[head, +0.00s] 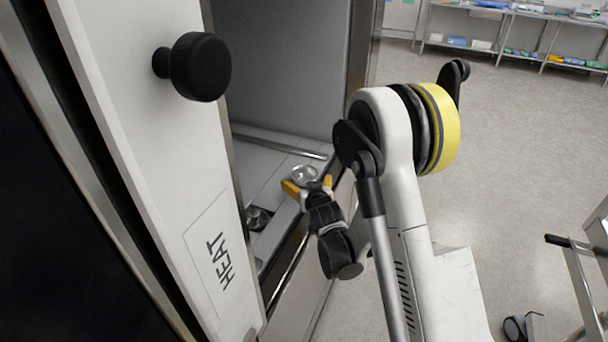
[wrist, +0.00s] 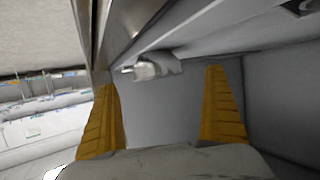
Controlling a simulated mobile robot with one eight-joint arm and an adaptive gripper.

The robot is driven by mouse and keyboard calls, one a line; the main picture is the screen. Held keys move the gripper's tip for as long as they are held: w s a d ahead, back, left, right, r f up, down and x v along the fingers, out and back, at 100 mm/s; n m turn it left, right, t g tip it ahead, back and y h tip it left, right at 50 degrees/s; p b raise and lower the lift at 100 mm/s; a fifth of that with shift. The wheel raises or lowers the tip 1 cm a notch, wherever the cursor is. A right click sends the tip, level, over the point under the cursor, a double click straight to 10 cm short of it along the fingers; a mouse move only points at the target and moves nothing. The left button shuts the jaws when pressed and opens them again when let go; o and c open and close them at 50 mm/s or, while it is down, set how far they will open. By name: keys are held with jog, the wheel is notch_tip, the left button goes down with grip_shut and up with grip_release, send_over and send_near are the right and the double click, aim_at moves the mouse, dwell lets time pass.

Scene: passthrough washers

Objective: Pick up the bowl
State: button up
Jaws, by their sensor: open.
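A small shiny silver object, which looks like the bowl (head: 304,173), rests on the washer chamber floor near the opening. My gripper (head: 308,183) reaches into the chamber with its yellow fingers spread, one on each side of the bowl's near edge as seen from the head. In the wrist view, my gripper (wrist: 160,79) is open and empty between the fingers. A shiny silver shape, probably the bowl (wrist: 155,68), lies just beyond the fingertips, nearer the left finger. I cannot tell whether the fingers touch it.
The washer door (head: 160,130) with a black knob (head: 200,67) stands at the left. The metal frame (wrist: 125,30) runs close by the left finger. Shelves (head: 520,30) stand far off across open floor.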

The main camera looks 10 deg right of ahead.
aim_at(303, 173)
jog(key=x, duration=0.1)
jog(key=b+x, duration=0.1)
jog(key=x, duration=0.1)
jog(key=b+x, duration=0.1)
jog(key=x, duration=0.1)
jog(key=shift+w+d+f, duration=0.15)
jog(key=shift+d+f, duration=0.05)
jog(key=shift+d, duration=0.1)
jog(key=shift+w+b, duration=0.35)
jog(key=shift+w, duration=0.1)
jog(key=shift+c, duration=0.3)
jog(key=c, duration=1.2)
